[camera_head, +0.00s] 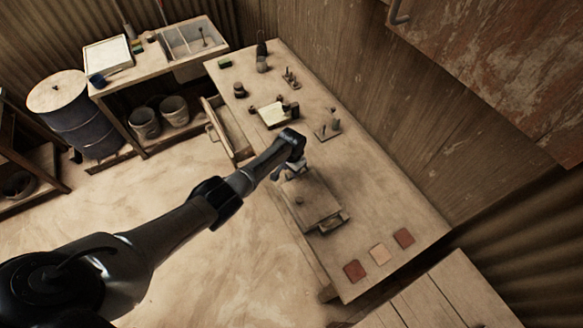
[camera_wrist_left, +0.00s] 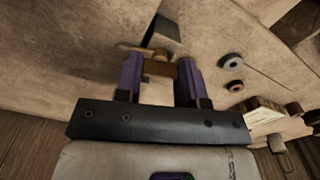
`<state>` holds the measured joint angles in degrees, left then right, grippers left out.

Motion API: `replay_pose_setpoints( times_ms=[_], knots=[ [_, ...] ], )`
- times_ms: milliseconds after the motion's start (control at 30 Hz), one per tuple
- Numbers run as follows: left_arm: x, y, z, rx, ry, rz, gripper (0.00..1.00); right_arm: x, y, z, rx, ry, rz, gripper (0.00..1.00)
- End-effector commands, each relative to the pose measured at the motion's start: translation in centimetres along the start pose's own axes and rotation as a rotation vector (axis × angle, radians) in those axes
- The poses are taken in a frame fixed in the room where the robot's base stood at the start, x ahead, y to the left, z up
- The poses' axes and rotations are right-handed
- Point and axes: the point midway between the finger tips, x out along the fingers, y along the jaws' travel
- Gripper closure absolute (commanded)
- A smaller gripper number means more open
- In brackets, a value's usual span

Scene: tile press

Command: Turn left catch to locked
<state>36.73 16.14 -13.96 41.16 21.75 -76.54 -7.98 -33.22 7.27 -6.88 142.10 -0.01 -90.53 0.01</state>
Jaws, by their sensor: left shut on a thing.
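The tile press (camera_head: 312,203) is a flat block with a small knob on top, on the workbench. My left gripper (camera_head: 288,172) is at the press's far-left end, low over it. In the left wrist view, the two purple fingers of my left gripper (camera_wrist_left: 159,76) are closed on a small brownish piece, the left catch (camera_wrist_left: 157,68). A dark block-shaped part lies just beyond it. The catch's exact angle is hard to tell, and in the head view my wrist hides it. My right gripper is not in view.
Red and tan tiles (camera_head: 380,254) lie in a row near the bench's near end. Small tools and a pale square board (camera_head: 272,114) stand farther along the workbench (camera_head: 375,190). An open drawer (camera_head: 222,130) juts from its left side.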

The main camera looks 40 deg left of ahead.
Motion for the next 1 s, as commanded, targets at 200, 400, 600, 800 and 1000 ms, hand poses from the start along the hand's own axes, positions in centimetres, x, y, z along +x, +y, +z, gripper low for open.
replay_pose_setpoints(
  times_ms=[200, 400, 600, 800, 1000],
  knots=[
    [0.0, -0.03, -0.03, 0.029, 0.002, -0.001, 0.88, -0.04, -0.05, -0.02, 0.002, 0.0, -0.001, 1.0],
    [0.01, -0.02, -0.02, 0.033, 0.001, -0.001, 0.88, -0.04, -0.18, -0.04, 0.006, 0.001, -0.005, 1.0],
    [0.02, -0.02, -0.01, 0.033, 0.001, -0.001, 0.88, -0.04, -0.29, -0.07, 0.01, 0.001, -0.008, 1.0],
    [0.02, -0.01, 0.0, 0.032, 0.0, 0.0, 0.45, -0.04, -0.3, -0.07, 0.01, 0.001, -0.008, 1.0],
    [0.01, 0.0, 0.0, 0.031, 0.0, 0.0, 0.38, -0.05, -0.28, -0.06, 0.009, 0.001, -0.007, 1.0]
  ],
)
